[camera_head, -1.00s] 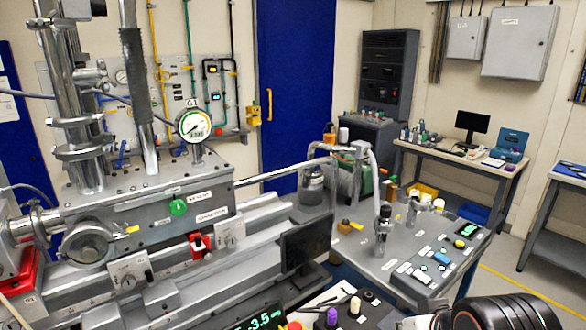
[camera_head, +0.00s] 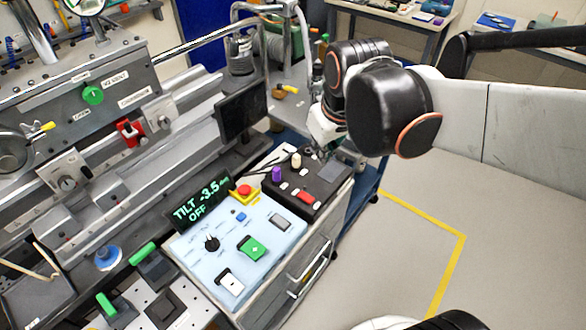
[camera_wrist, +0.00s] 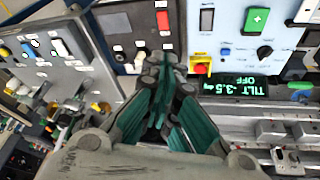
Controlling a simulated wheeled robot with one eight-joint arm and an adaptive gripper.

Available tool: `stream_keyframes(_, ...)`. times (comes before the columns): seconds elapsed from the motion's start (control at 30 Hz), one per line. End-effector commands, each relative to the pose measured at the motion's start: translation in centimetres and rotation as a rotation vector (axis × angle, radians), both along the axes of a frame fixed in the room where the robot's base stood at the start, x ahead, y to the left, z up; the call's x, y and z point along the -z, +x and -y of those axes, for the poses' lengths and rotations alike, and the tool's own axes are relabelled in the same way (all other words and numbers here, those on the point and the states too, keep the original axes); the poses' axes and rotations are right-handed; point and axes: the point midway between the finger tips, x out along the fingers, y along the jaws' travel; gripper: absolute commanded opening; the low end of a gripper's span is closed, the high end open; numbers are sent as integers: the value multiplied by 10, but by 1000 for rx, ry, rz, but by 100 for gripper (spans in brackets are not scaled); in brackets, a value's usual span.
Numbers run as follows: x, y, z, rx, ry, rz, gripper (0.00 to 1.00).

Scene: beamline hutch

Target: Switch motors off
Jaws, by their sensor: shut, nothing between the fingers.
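A light-blue control box (camera_head: 205,250) stands low at centre in the head view. It carries a green rocker switch (camera_head: 252,247), a white rocker switch (camera_head: 230,282), a black knob (camera_head: 211,243), a small blue button (camera_head: 240,216) and a red button (camera_head: 244,190) on a yellow base. Its display (camera_head: 199,203) reads "TILT -3.5" and "OFF". The green rocker also shows at the top of the wrist view (camera_wrist: 256,20). I cannot read which switch is for the motors. My gripper (camera_wrist: 160,78) is shut and empty, beside the box near a black panel; my arm largely hides it in the head view.
A dark monitor (camera_head: 242,106) stands behind. Green-handled parts (camera_head: 142,253) lie at the left. Open floor (camera_head: 410,220) with yellow tape is at the right.

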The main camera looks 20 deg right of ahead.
Motion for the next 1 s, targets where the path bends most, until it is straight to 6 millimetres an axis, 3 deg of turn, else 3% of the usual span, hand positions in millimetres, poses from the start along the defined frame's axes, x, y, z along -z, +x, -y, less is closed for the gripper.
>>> stream_keyframes(0.27,22,40,-5,-115,-35,-116,0)
stream_keyframes(0.6,64,82,-11,-258,-61,-255,0)
stream_keyframes(0.8,88,97,-14,-322,-67,-316,0)
stream_keyframes(1.0,99,102,-15,-351,-69,-343,0)
